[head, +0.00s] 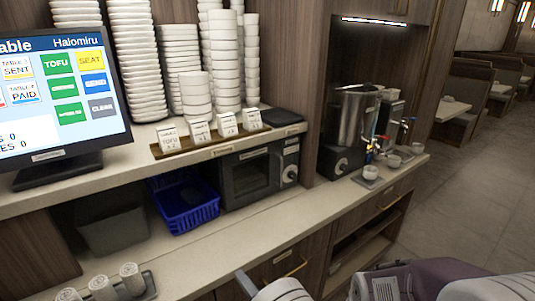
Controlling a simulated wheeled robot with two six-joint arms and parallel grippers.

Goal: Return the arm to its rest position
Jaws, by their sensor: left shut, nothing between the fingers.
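A small grey part of my left gripper (246,283) shows at the bottom edge, in front of the lower counter. It is shut, with nothing seen held in it; most of it is cut off by the frame. Purple and white parts of my own body fill the bottom right. My right gripper is not in view.
The lower counter (262,221) has a blue basket (185,206), a black oven (250,174) and a tray with rolled towels (131,278). A monitor (62,85) and stacked bowls stand above. A steel urn (350,114) and small cups (393,161) stand right. Floor is clear at right.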

